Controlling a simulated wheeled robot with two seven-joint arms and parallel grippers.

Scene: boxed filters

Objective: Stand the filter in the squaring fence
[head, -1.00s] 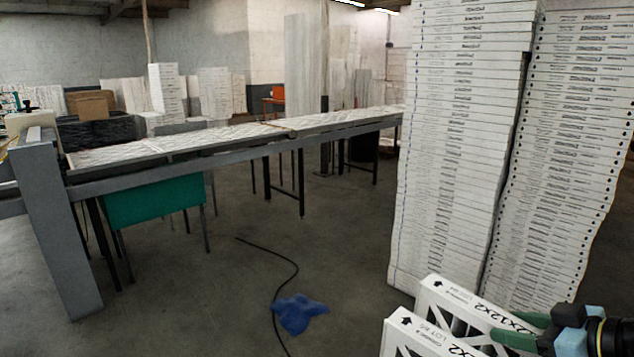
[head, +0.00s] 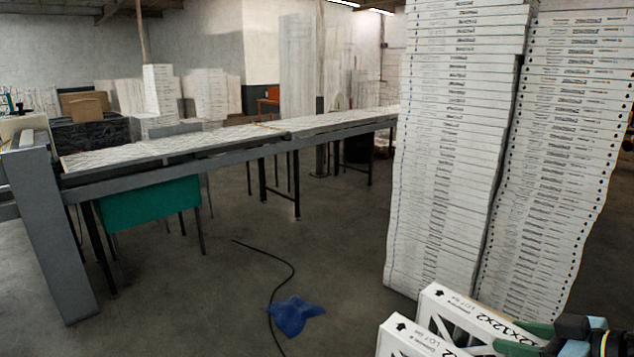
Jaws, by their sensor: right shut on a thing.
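My right gripper (head: 522,339) is at the bottom right corner of the head view. Its green fingers are shut on a white-edged filter (head: 470,313), one finger on each side of its printed edge. The filter has a black arrow, printed size marks and white lattice on its face. A second, similar filter (head: 408,338) stands just in front of it, cut off by the bottom edge. Whether the two touch, I cannot tell. The lower parts of both are out of view. I cannot make out the squaring fence. My left gripper is not in view.
Two tall stacks of white boxes, left (head: 450,150) and right (head: 555,160), stand close behind the held filter. A long conveyor table (head: 230,140) crosses the back left. A blue cloth (head: 295,315) and a black cable (head: 285,262) lie on the open floor.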

